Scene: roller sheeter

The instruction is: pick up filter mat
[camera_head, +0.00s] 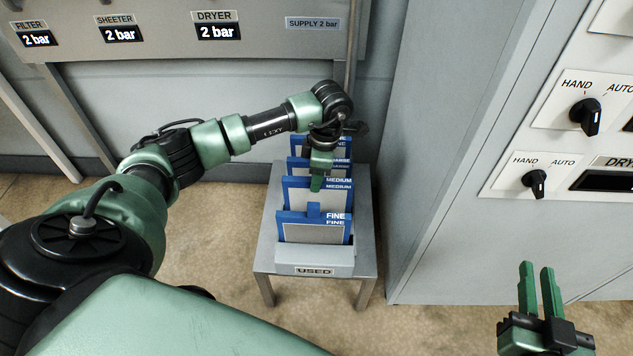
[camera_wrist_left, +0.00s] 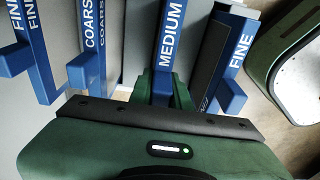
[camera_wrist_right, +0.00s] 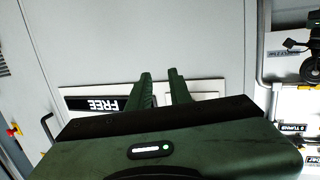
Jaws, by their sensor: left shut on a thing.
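Blue-framed filter mats with grey centres stand in a row in a grey rack (camera_head: 314,256) labelled USED. The front mat (camera_head: 314,232) reads FINE. Behind it is the MEDIUM mat (camera_head: 296,192), then a COARSE mat (camera_wrist_left: 92,40) and another FINE mat (camera_wrist_left: 35,45). My left gripper (camera_head: 316,184) reaches down from above and is shut on the blue tab of the MEDIUM mat, also seen in the left wrist view (camera_wrist_left: 170,40). The mat is upright among the others. My right gripper (camera_head: 538,285) is open and empty, far right of the rack.
The rack stands on a small grey table (camera_head: 268,250). A tall grey cabinet (camera_head: 430,180) rises close on its right, with HAND/AUTO knobs (camera_head: 535,182). A panel with pressure displays (camera_head: 120,34) is behind. Floor is clear in front of the table.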

